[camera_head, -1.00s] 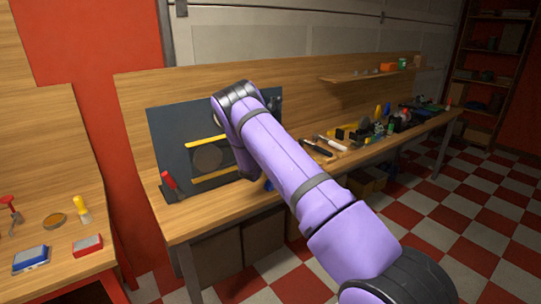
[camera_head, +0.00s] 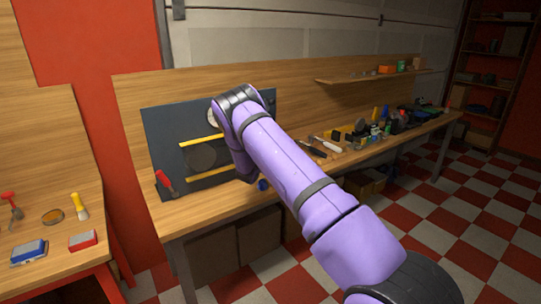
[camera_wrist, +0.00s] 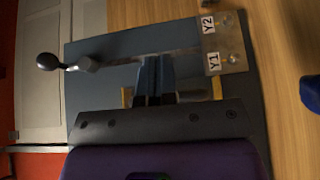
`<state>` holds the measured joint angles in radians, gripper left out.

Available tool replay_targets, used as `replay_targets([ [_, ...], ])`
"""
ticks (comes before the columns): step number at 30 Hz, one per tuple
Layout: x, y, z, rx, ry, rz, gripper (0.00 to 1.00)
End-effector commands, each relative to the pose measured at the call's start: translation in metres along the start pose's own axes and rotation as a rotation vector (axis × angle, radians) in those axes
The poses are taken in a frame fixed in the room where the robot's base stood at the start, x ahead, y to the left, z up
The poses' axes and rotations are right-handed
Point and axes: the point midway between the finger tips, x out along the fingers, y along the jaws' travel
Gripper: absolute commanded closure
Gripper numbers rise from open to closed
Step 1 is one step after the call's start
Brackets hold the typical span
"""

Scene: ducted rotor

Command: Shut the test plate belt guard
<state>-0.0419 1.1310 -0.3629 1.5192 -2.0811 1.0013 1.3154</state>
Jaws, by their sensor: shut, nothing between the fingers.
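The dark test plate (camera_head: 160,128) stands upright on the wooden bench against its back board. Two yellow strips (camera_head: 200,141) cross it, with a dark round disc (camera_head: 201,157) between them. I cannot tell which part is the belt guard. In the wrist view the blue-grey plate (camera_wrist: 105,48) carries a lever with a black ball knob (camera_wrist: 47,62) and a metal piece (camera_wrist: 235,62) labelled Y1 and Y2. My gripper (camera_wrist: 156,62) is shut and empty, in front of the plate beside the lever's rod; contact is unclear. In the head view my arm hides the gripper and the plate's right part.
A red-handled tool (camera_head: 164,180) is at the plate's lower left. Tools and small parts, including a hammer (camera_head: 327,145), crowd the bench to the right. A small blue object (camera_head: 263,185) lies near my arm. Another bench (camera_head: 40,215) stands at the left.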

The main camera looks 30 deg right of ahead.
Motion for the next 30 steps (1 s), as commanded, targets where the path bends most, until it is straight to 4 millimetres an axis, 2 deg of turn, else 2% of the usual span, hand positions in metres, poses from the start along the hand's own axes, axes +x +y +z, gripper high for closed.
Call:
replay_targets([
  [2,-0.003,0.0,0.002,-0.002,-0.001,0.0,1.0],
  [21,-0.033,0.0,0.086,-0.001,-0.004,-0.001,1.0],
  [30,-0.036,0.0,0.094,-0.001,-0.003,0.0,1.0],
])
